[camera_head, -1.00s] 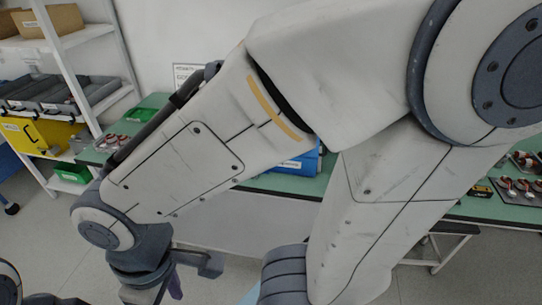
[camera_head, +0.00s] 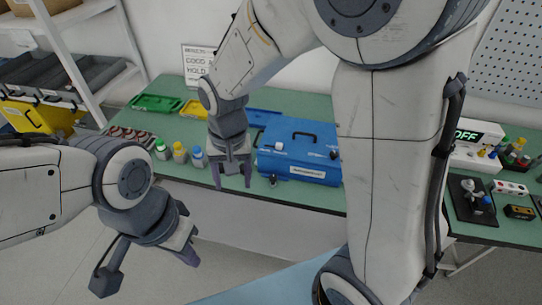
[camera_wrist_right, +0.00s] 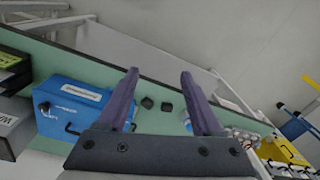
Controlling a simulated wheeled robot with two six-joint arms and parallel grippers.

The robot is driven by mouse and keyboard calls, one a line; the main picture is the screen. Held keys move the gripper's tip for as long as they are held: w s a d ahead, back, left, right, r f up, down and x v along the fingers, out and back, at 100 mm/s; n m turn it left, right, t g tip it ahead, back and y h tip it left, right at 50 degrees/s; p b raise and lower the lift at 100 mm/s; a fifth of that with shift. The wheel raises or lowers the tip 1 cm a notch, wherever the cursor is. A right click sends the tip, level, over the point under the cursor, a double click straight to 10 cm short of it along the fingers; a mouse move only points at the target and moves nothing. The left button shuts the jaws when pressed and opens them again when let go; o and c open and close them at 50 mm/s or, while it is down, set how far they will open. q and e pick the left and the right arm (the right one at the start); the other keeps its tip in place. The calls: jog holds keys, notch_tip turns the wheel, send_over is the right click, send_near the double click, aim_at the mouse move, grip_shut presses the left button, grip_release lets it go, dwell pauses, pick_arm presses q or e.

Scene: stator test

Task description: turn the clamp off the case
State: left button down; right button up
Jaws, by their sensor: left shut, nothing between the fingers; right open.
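A blue case (camera_head: 305,136) with a dark handle and a white label stands closed on the green table. It also shows at the left in the right wrist view (camera_wrist_right: 75,88). My right gripper (camera_head: 232,178) points down, open and empty, just left of the case and apart from it. In the right wrist view, two small black pieces (camera_wrist_right: 156,104) lie between and beyond its fingers (camera_wrist_right: 158,100). I cannot tell whether either is the clamp. My left gripper (camera_head: 186,256) is shut and empty, in front of the table at the lower left.
Bottles (camera_head: 180,152) stand left of my right gripper, with green (camera_head: 155,103) and yellow trays behind. A display reading OFF (camera_head: 468,134) and dark fixtures (camera_head: 472,200) are at the right. A shelf with grey bins (camera_head: 45,75) is at far left. My right arm blocks the centre right.

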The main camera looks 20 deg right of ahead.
jog(key=w+d+f+m+p, duration=0.2)
jog(key=w+d+f+m, duration=0.2)
jog(key=w+d+m, duration=0.4)
jog(key=m+p, duration=0.1)
jog(key=m, duration=0.4)
send_over(273, 177)
notch_tip(273, 177, down, 7)
jog(key=shift+h, duration=0.3)
notch_tip(273, 177, down, 10)
jog(key=p, duration=0.3)
pick_arm(q)
notch_tip(273, 177, up, 7)
jog(key=shift+r, duration=0.15)
pick_arm(e)
grip_shut()
